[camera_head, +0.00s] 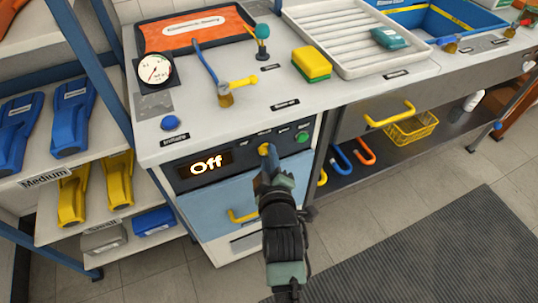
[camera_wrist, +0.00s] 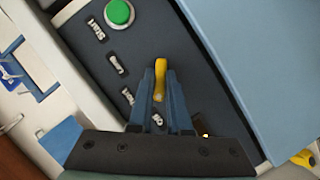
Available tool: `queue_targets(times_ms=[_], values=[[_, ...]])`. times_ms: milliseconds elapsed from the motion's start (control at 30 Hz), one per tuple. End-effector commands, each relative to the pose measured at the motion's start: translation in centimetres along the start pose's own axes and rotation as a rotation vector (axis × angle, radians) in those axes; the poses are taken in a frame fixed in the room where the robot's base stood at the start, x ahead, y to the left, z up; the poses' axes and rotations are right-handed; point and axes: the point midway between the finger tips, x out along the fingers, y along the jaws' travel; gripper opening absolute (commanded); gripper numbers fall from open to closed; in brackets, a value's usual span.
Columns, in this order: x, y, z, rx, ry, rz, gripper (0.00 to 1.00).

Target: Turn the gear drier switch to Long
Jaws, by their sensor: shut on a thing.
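A yellow switch knob (camera_head: 264,148) stands on the panel right of the display. My gripper (camera_head: 268,160) reaches up to the knob from the front. In the wrist view the yellow knob (camera_wrist: 160,78) sits between the two blue fingers of my gripper (camera_wrist: 160,88), which are shut on it. The fingers hide part of the knob.
A green button (camera_head: 302,136) sits right of the knob, and it also shows in the wrist view (camera_wrist: 118,12). A blue door with a yellow handle (camera_head: 242,215) is below the panel. A yellow-handled lever (camera_head: 238,84), gauge (camera_head: 155,70) and sponge (camera_head: 312,64) are on the countertop.

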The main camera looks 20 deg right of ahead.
Motion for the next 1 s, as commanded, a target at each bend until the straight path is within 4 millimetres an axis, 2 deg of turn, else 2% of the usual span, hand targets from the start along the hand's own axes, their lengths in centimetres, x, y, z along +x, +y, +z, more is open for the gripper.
queue_targets(times_ms=[267,467,1000], values=[[-0.03,0.1,-0.05,0.037,0.001,-0.014,0.0],[-0.04,0.2,-0.06,0.137,0.0,-0.056,0.0],[0.06,0.34,0.13,0.595,0.001,-0.245,0.0]])
